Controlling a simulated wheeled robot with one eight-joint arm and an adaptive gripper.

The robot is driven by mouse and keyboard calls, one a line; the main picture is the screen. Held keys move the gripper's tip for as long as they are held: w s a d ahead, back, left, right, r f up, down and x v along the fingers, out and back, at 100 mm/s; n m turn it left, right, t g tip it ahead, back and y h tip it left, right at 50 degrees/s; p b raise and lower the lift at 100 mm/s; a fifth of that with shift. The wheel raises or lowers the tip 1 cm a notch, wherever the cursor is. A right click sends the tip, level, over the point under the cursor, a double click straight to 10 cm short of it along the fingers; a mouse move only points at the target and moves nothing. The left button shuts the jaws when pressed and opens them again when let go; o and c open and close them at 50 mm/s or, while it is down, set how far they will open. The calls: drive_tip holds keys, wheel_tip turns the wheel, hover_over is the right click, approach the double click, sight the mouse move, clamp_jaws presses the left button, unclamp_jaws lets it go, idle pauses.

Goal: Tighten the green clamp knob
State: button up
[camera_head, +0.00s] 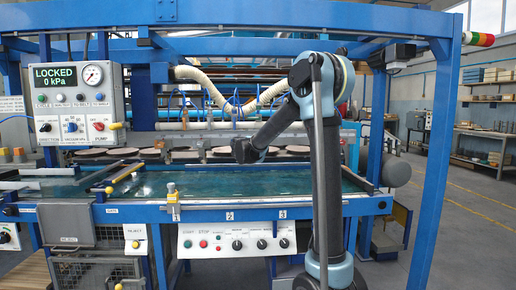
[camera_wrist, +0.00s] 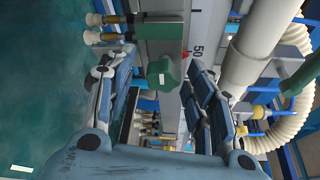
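The green clamp knob (camera_wrist: 166,72) shows in the wrist view, on a green block attached to a grey rail. My gripper (camera_wrist: 160,78) is open, with one finger to the left of the knob and the other to its right. The knob appears in the gap between the fingertips, with space on both sides; I cannot tell its depth relative to the tips. In the head view my gripper (camera_head: 244,151) is over the machine bed, in front of the rear rail. The knob cannot be made out there.
Brass-tipped fittings (camera_wrist: 108,20) and a ribbed cream hose (camera_wrist: 291,118) are close to the fingers. The display (camera_head: 55,77) reads "LOCKED 0 kPa". The teal bed (camera_head: 250,183) below is mostly clear.

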drive_tip(key=v, duration=1.2)
